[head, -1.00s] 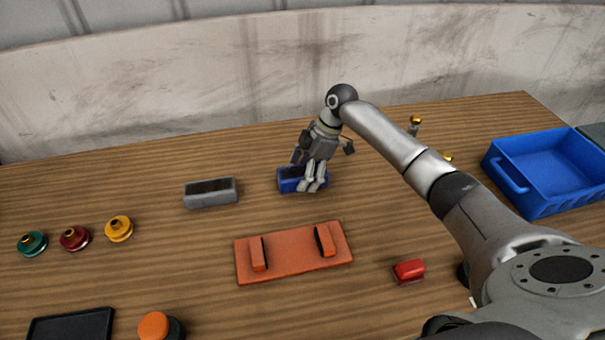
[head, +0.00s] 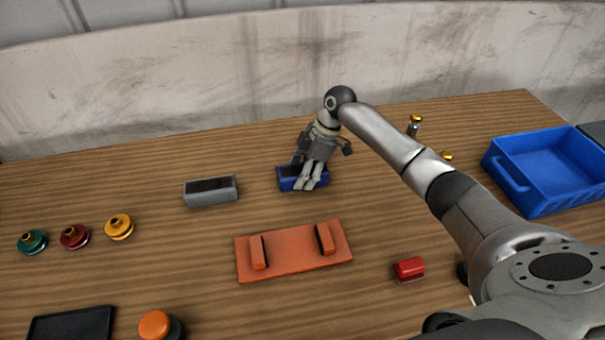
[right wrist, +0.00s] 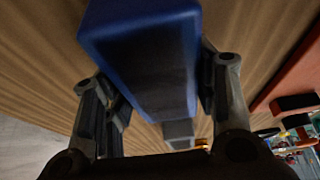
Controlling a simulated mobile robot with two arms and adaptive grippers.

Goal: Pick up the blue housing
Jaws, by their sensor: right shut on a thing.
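The blue housing (head: 288,184) is a small open-topped box at the back middle of the table in the head view. My right gripper (head: 305,179) reaches down over it and is shut on it. In the right wrist view the blue housing (right wrist: 150,60) lies between the two fingers of the right gripper (right wrist: 160,105), its dark hollow facing the camera. I cannot tell whether its underside touches the table. My left gripper is not in view.
A grey housing (head: 210,191) stands to the left. An orange fixture plate (head: 290,262) lies in front, with a red part (head: 409,269) to its right. A blue bin (head: 545,195) stands at the right. Green, red and yellow wheels (head: 119,227) sit at the left.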

